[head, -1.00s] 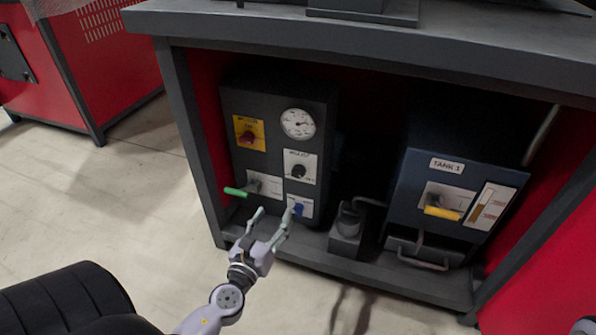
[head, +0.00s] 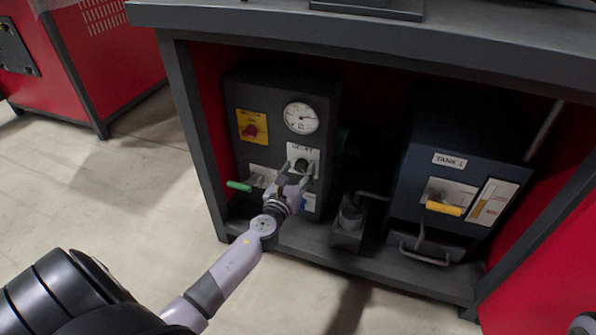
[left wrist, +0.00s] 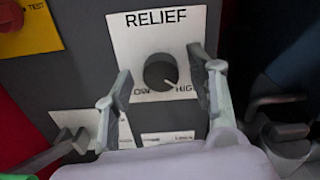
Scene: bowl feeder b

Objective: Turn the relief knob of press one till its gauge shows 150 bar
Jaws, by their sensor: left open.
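The black relief knob (left wrist: 160,72) sits on a white plate marked RELIEF, with low and high labels, in the left wrist view. Its pointer mark is toward the lower right, by the high label. My left gripper (left wrist: 163,88) is open, with one finger on each side of the knob; I cannot tell whether they touch it.
A green-handled lever (head: 239,186) is left of the gripper, below a red knob on a yellow plate (head: 252,127). A blue tank unit (head: 408,190) with a yellow handle (head: 443,209) stands at right. The bench top (head: 400,35) overhangs the panel.

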